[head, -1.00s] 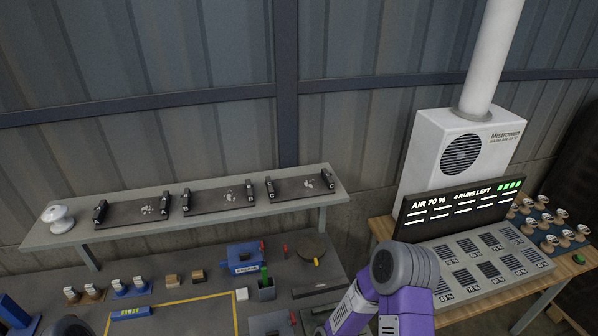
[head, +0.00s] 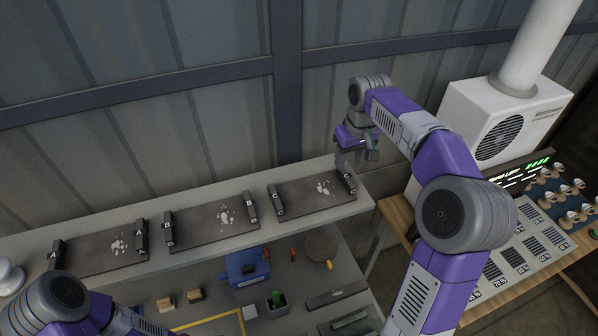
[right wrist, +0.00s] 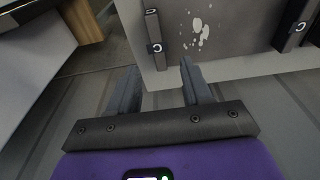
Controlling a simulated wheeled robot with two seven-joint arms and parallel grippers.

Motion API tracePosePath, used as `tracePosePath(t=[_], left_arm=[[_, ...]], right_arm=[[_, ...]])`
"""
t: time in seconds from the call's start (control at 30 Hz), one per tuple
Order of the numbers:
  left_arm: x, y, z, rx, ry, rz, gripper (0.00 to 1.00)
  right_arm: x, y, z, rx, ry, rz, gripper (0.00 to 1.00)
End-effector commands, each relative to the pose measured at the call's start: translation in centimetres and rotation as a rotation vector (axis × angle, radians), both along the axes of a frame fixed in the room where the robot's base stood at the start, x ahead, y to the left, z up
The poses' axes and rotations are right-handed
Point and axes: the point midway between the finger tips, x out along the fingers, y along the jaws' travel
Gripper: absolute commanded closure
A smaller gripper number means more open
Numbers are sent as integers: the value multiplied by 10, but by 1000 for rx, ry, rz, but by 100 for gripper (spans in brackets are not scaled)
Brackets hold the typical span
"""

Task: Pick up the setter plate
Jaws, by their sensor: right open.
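Three dark setter plates lie in a row on the grey shelf, each with pale splotches and a black block at each end. The right one (head: 305,198) has blocks marked C, the middle one (head: 205,234) B, the left one (head: 95,256) probably A. My right gripper (head: 356,160) is open and empty, above and behind the right end of plate C.
Below are a blue device (head: 245,268) and small parts. At right are a white unit (head: 505,120) and a display.

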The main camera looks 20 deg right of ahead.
Motion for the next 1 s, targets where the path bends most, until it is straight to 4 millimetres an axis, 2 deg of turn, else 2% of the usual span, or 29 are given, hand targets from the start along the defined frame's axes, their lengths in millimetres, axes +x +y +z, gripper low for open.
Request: tracePosePath(t=[0.17, 0.6, 0.87, 1.0], left_arm=[[-2, 0, -1, -1, 4, 0, 57], [-1, 0, 1, -1, 3, 0, 57], [-1, 0, 1, -1, 3, 0, 57], [-1, 0, 1, -1, 3, -1, 57]], right_arm=[[1, -2, -12, -2, 2, -4, 51], [14, -2, -67, -1, 2, -2, 51], [15, -2, -70, -1, -1, -2, 51], [15, -2, -70, -1, 0, -1, 71]])
